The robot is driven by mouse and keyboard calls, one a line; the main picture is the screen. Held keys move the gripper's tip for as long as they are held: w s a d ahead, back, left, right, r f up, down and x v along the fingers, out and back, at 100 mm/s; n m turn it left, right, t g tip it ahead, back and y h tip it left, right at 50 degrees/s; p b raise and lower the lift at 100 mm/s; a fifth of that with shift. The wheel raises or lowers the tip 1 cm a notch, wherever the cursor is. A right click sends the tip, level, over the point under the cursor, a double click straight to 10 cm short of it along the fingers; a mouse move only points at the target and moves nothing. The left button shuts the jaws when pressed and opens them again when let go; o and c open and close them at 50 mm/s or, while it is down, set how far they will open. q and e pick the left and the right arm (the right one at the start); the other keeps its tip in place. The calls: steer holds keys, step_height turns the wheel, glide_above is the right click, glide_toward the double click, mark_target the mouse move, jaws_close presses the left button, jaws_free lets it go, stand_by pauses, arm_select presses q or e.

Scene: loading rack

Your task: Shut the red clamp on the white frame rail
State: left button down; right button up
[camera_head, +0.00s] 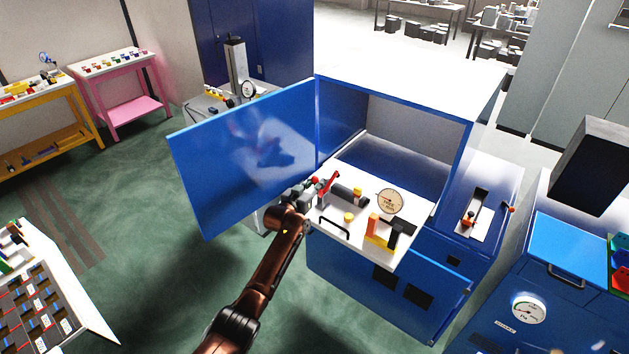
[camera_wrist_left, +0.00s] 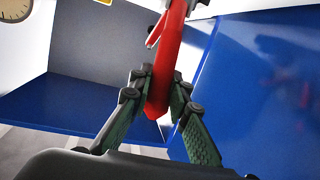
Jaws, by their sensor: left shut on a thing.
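The red clamp (camera_head: 328,187) stands on the left part of the white panel (camera_head: 345,240) that sticks out of the blue cabinet. In the left wrist view its red handle (camera_wrist_left: 172,50) runs down between my fingers. My left gripper (camera_head: 305,193) is at the clamp's left side; in the left wrist view its two fingers (camera_wrist_left: 160,95) are closed around the handle's end. The handle looks raised in the head view. The clamp's jaw and its contact with any rail cannot be made out. My right gripper is not in view.
The open blue door (camera_head: 245,155) stands left of my left arm. The cabinet's inside (camera_head: 405,150) is open behind.

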arm_select(q)
steer(key=shift+w+d+r+g, duration=0.1)
steer(key=shift+w+d+g, duration=0.05)
steer(key=shift+g, duration=0.15)
steer(key=c, duration=1.8)
jaws_free()
steer(key=v, duration=1.2)
